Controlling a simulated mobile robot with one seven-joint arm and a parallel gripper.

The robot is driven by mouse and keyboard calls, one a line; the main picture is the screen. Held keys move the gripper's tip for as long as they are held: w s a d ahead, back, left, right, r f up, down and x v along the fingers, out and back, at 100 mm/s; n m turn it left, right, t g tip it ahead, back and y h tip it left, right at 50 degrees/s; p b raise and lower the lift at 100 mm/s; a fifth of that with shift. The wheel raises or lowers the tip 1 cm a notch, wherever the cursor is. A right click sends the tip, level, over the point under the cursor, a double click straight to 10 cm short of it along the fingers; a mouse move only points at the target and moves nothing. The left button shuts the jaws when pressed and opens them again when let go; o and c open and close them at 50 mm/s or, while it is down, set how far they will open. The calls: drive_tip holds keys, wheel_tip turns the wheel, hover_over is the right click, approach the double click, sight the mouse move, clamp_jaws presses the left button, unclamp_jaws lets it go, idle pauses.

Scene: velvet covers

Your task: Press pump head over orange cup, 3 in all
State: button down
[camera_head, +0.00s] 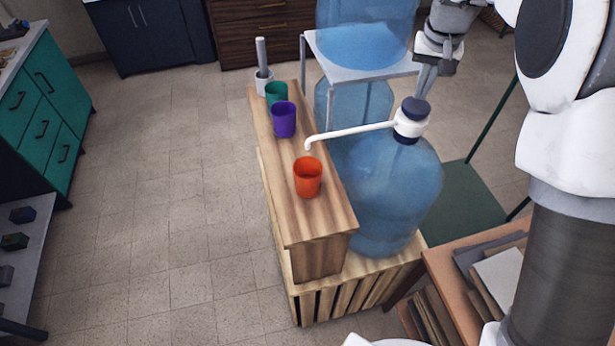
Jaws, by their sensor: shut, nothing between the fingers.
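The orange cup (308,183) stands upright near the front of a narrow wooden shelf. A large blue water bottle (392,190) stands on a slatted crate just to its right. The pump on its neck has a white collar and a dark blue pump head (416,108). Its white spout (350,132) reaches left, and the tip points down above and slightly behind the orange cup. My gripper (424,92) is shut and empty, with its fingers pointing down just above the pump head. I cannot tell whether they touch it.
A metal rack (385,70) with more bottles is behind the pump. Open floor (180,190) lies left.

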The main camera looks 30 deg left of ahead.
drive_tip(key=shift+f, duration=0.15)
drive_tip(key=shift+f+b, duration=0.7)
drive_tip(key=shift+f, duration=0.35)
drive_tip(key=shift+r+p, duration=0.95)
drive_tip(key=shift+r, duration=0.25)
drive_tip(key=shift+r, duration=0.1)
wheel_tip(320, 180, up, 6)
drive_tip(key=p, duration=0.4)
drive_tip(key=shift+p, duration=0.35)
drive_tip(key=shift+d, duration=0.1)
